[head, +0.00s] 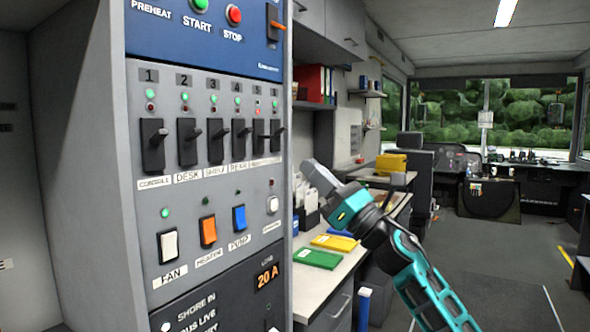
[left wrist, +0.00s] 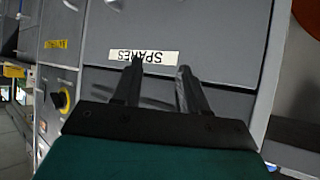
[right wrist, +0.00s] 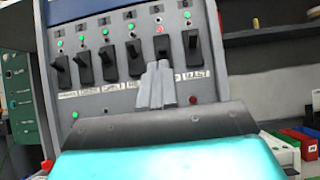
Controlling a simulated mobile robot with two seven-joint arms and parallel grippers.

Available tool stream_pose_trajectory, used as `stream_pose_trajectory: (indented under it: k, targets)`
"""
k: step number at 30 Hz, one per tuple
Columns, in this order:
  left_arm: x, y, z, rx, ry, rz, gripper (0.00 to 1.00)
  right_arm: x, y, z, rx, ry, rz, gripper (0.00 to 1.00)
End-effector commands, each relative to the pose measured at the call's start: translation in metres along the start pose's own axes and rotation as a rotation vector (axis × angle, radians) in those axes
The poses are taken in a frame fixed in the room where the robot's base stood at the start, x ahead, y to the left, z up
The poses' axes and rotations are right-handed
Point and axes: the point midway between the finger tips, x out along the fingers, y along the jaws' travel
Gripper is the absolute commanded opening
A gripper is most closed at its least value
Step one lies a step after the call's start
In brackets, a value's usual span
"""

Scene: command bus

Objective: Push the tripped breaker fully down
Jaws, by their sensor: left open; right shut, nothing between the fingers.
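The grey breaker panel (head: 205,90) holds a numbered row of black breakers with small lamps above them. The fifth breaker (head: 259,136) has a red lamp lit; the others show green. It also shows in the right wrist view (right wrist: 163,47), its lower part hidden behind my fingertips. Its exact lever angle is too small to tell. My right gripper (head: 317,174) is shut and empty, right of the panel and lower than the breaker row in the head view. In the right wrist view its fingertips (right wrist: 156,68) point at the panel. My left gripper (left wrist: 160,70) is open and empty, facing grey drawers.
Below the breakers are white, orange and blue rocker switches (head: 208,231). A blue panel (head: 200,35) with start and stop buttons sits above. A counter (head: 330,270) with green and yellow items runs right of the panel. The aisle floor (head: 500,270) is clear.

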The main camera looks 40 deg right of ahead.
Motion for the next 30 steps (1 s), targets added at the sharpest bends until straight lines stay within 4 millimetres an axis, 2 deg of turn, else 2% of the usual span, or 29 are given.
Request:
stream_pose_trajectory:
  k: [1, 3, 9, 30]
  targets:
    - [0.002, 0.0, 0.002, -0.001, 0.001, 0.002, 0.43, -0.011, 0.0, -0.001, 0.0, 0.003, 0.0, 0.0]
    - [0.003, 0.001, 0.003, -0.002, -0.003, 0.003, 0.43, -0.02, 0.001, 0.003, 0.001, 0.003, 0.001, 0.0]
    - [0.004, 0.003, 0.005, 0.0, -0.006, 0.009, 0.43, -0.037, 0.0, 0.01, 0.001, 0.0, 0.001, 0.0]
    - [0.004, 0.004, 0.003, 0.001, -0.004, 0.011, 0.43, -0.041, 0.0, 0.01, 0.012, 0.002, -0.002, 0.0]
